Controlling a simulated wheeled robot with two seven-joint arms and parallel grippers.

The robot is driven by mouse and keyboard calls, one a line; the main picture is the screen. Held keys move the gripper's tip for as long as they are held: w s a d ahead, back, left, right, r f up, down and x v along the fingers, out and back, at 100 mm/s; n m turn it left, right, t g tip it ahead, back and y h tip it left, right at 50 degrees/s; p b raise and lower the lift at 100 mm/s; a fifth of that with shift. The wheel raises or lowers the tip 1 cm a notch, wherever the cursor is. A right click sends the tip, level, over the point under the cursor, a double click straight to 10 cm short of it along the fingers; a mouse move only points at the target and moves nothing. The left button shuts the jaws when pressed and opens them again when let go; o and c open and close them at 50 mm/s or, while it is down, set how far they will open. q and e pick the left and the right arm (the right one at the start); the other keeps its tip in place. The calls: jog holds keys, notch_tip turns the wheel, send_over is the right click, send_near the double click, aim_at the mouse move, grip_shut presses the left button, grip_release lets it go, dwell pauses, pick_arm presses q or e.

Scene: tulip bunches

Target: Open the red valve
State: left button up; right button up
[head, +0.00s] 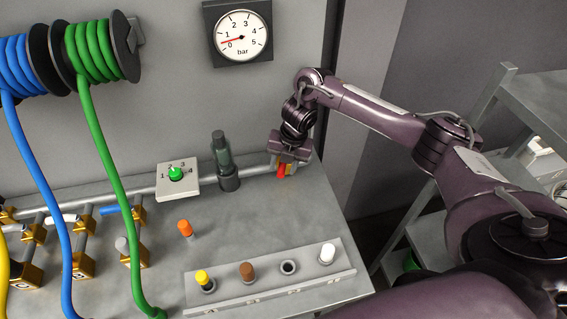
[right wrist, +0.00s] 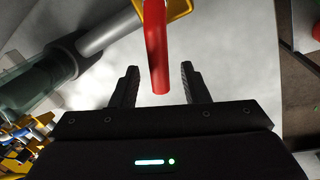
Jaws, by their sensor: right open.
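The red valve's handle (right wrist: 156,50) hangs between the two fingers of my right gripper (right wrist: 158,84) in the right wrist view. The fingers are open, with a gap on each side of the handle. In the head view the red handle (head: 282,170) shows just below my right gripper (head: 289,160), at the right end of the grey pipe. Its brass-yellow body (right wrist: 178,9) shows at the top of the right wrist view. My gripper hides part of the valve in the head view. My left gripper is not in view.
A pressure gauge (head: 241,37) on the wall reads near 1 bar or below. A glass cylinder (head: 222,155) and a green-knob dial box (head: 177,178) stand left of the valve. A rack with coloured plugs (head: 266,281) lies in front. Hose reels (head: 91,50) hang at left.

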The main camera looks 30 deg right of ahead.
grip_shut()
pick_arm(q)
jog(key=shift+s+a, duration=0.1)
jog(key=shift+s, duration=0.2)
